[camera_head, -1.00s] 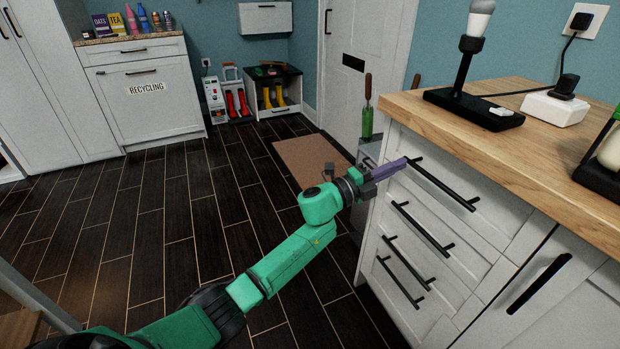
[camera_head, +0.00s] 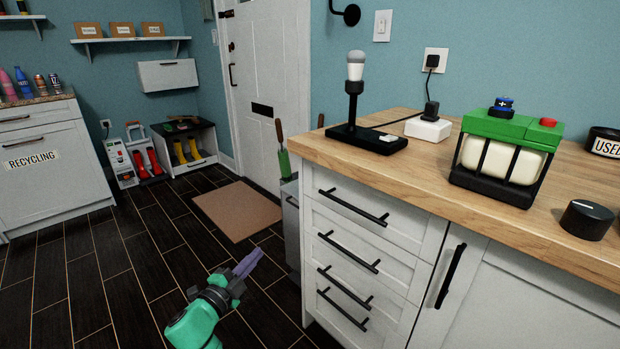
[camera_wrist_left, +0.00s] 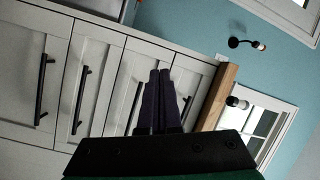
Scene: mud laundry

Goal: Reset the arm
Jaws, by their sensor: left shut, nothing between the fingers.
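My left arm is green with a dark wrist, low in the middle of the head view. Its gripper (camera_head: 247,263) has purple fingers that are shut with nothing between them. It is in the air over the dark floor, left of the white drawer cabinet (camera_head: 331,289) and apart from it. In the left wrist view the shut fingers (camera_wrist_left: 160,85) point toward the cabinet's drawer fronts (camera_wrist_left: 62,60). My right gripper does not show.
A wooden countertop (camera_head: 440,180) carries a lamp (camera_head: 353,100), a white plug box (camera_head: 428,129), a green-topped device (camera_head: 510,128) and a black knob (camera_head: 586,219). A brown mat (camera_head: 237,210) lies before the white door (camera_head: 265,80). Dark floor (camera_head: 70,270) is open to the left.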

